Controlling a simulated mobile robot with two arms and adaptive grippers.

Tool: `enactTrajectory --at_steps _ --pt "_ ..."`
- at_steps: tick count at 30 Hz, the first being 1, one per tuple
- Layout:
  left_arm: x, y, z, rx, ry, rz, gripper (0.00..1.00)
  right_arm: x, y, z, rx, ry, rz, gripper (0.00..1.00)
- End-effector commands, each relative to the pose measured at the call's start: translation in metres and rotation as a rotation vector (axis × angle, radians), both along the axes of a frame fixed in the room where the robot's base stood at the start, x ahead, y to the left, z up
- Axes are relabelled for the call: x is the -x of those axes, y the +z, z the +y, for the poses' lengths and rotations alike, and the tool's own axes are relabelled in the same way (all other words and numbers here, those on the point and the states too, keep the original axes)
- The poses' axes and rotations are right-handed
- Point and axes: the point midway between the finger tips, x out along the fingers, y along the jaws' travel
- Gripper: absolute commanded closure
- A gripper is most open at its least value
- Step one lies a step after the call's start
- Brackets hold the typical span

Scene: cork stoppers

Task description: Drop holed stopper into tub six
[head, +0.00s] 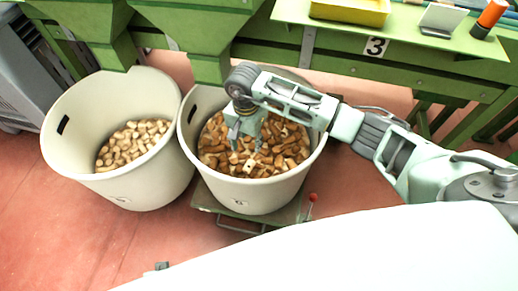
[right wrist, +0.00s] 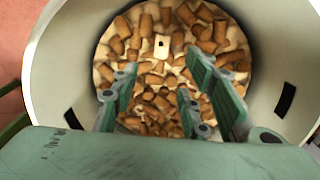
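Tub six (head: 262,195), a round cream tub with a small number plate on its front, is partly full of brown and tan cork stoppers. The holed stopper (head: 250,165), a pale piece with a dark hole, shows in it, seemingly on top of the corks. It also shows in the right wrist view (right wrist: 162,46), beyond the fingertips and apart from them. My right gripper (head: 247,143) points down inside the tub's mouth. In the right wrist view the gripper (right wrist: 160,88) has its green-padded fingers spread, with nothing between them. My left gripper is out of view.
A second cream tub (head: 72,150) with paler corks stands close on the left. A green bench (head: 400,72) marked 3 runs behind, bearing a yellow tray (head: 350,12) and an orange-and-black cylinder (head: 490,17). Reddish floor is clear at lower left.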

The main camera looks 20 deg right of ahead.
Motion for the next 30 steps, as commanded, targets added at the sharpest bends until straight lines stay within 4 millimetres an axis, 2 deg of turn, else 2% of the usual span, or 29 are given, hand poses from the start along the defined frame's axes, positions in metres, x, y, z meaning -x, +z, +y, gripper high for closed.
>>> enactTrajectory --at_steps 11,14,24,30 --pt "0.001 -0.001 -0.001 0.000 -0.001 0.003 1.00 -0.001 0.006 0.000 -0.001 0.001 -0.003 0.56" --pt "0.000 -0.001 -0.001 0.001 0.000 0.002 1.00 -0.002 0.019 0.000 0.000 0.000 -0.005 0.56" --pt "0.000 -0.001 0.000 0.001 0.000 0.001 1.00 -0.002 0.089 0.000 0.001 0.001 -0.005 0.56" --pt "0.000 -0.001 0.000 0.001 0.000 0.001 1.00 -0.001 0.114 0.000 0.001 0.001 -0.002 0.56"
